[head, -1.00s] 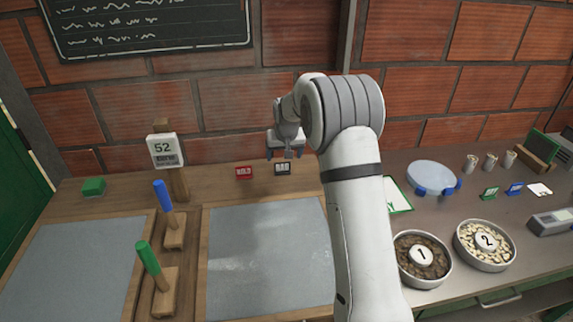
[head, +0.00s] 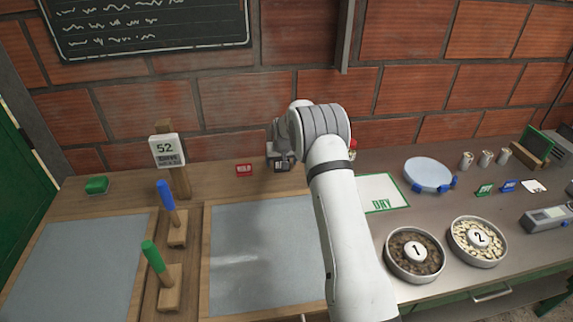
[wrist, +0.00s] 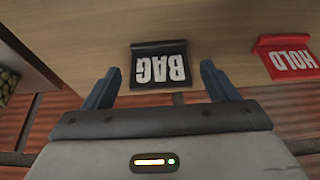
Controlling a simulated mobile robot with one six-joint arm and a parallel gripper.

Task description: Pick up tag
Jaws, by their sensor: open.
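The black tag lettered BAG (wrist: 160,66) lies on the wooden bench top, between and just ahead of my open fingertips in the wrist view. My gripper (wrist: 160,72) is empty, its fingers apart on either side of the tag. In the head view my gripper (head: 281,157) is low over the bench's back edge, and the BAG tag (head: 283,167) is partly hidden by it. The red HOLD tag (wrist: 288,58) lies beside it, and in the head view it shows to the left (head: 244,170). I cannot tell whether the fingers touch the bench.
A number 52 sign (head: 166,150) stands left. A DRY card (head: 383,192) and bean bowls (head: 414,254) are right of my arm. The brick wall (head: 220,133) is close behind.

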